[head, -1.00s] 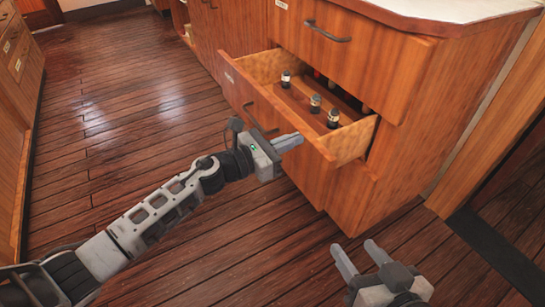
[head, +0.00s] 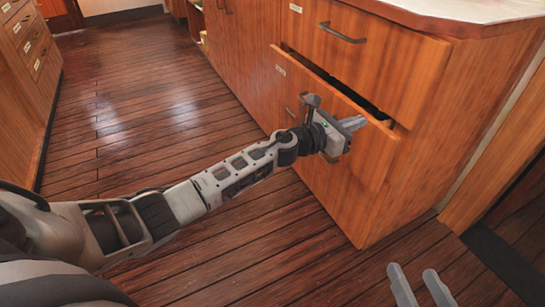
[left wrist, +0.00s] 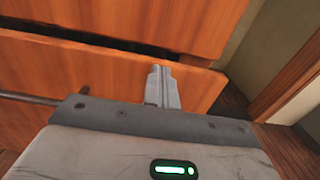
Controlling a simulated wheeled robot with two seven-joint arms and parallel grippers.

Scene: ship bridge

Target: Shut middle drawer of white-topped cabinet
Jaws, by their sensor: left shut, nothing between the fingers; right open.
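The white-topped cabinet (head: 440,100) stands at the right in the head view. Its middle drawer (head: 350,125) is nearly in, with a narrow dark gap along its top edge. In the left wrist view the drawer front (left wrist: 205,85) also shows with the dark gap above it. My left gripper (head: 356,122) is shut and empty, its fingertips at the drawer front near its upper right part; they look to be touching it. The fingers show in the left wrist view (left wrist: 161,86). My right gripper (head: 420,285) is open and empty at the bottom right, away from the cabinet.
The top drawer (head: 365,55) above is shut, with a dark bar handle (head: 342,33). More wooden cabinets stand at the far left (head: 25,75). The plank floor (head: 150,130) between is clear. A doorway edge is at the right.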

